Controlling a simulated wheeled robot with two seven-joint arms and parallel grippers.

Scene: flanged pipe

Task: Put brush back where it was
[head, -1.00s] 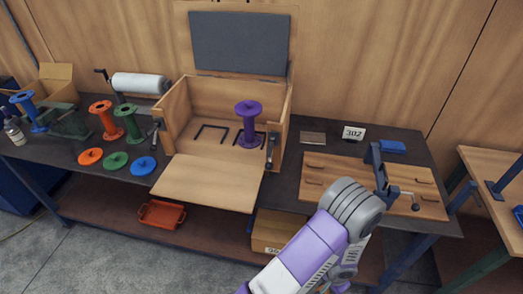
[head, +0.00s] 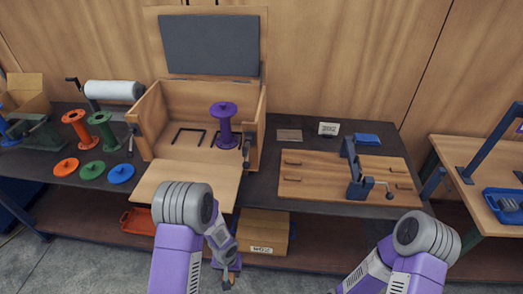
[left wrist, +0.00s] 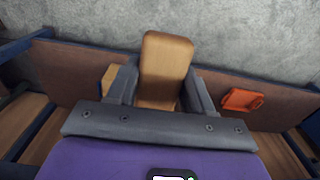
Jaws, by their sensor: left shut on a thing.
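In the left wrist view, a tan wooden block (left wrist: 166,70), which looks like the brush's wooden part, stands between the two grey fingers. No bristles show. My left gripper (head: 230,275) is shut on it. In the head view the gripper hangs low in front of the bench, below the open box's lowered front flap (head: 170,177). The brush is too small and hidden there to make out clearly. My right arm comes in at the lower right, but its gripper is out of view.
The open box holds a purple spool (head: 223,125). A clamp board (head: 300,190), a brown plate (head: 289,135), a number sign (head: 329,129) and a blue block (head: 366,139) lie to its right. A cardboard box (head: 263,231) and a red tray (head: 139,221) are on the lower shelf.

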